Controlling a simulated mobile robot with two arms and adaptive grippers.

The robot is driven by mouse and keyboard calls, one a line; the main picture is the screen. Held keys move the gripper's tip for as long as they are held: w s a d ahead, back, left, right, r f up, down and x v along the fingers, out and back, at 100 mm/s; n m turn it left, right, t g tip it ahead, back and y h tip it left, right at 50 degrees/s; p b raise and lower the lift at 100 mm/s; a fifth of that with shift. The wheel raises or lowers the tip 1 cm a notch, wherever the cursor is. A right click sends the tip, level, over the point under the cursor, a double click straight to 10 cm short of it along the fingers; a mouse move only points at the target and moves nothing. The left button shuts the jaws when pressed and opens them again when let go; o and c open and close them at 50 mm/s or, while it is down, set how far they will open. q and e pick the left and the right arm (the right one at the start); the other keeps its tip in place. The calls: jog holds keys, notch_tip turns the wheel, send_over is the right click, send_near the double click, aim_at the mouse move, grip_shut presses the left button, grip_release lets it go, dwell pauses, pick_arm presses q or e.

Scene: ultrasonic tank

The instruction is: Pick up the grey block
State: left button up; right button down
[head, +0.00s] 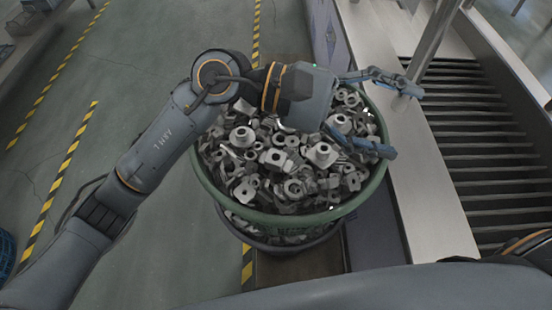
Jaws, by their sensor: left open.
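My left gripper (402,121) is open, with its two fingers spread apart. It is above the right rim of a round green tub (285,222), and its fingertips reach past the rim over the metal ledge. Nothing shows between the fingers. The tub is heaped with grey metal parts (265,165), many with round bosses and holes. I cannot tell any one of them apart as the grey block. My left arm and gripper body hide part of the heap. My right gripper is not in view.
A pale metal ledge (435,190) runs along the right of the tub. Beyond it is a dark slatted bed (490,150) with a metal post (432,45) near it. Open grey floor (140,60) with yellow-black stripes lies to the left.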

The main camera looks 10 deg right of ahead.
pick_arm(q)
notch_tip(320, 180, down, 5)
jog(key=w+m+t+y, duration=0.1)
jog(key=m+t+y, duration=0.1)
jog(key=m+y, duration=0.15)
jog(key=m+t+y, duration=0.5)
jog(key=t+y, duration=0.2)
jog(key=y, duration=0.3)
send_near(275, 154)
jog(key=f+p, duration=0.1)
jog(key=d+f+p, duration=0.1)
jog(key=f, duration=0.1)
jog(key=shift+d+y, duration=0.1)
jog(key=shift+y, duration=0.15)
jog(key=shift+f+p, duration=0.65)
jog(key=shift+p, duration=0.15)
notch_tip(275, 154, down, 3)
jog(key=shift+w+f+g+p, duration=0.1)
jog(key=shift+g+p, duration=0.2)
jog(key=shift+p, duration=0.45)
jog(key=shift+w+f, duration=0.1)
jog(key=shift+f, duration=0.3)
jog(key=c, duration=1.3)
jog(key=shift+c, duration=0.2)
jog(key=shift+r, duration=0.1)
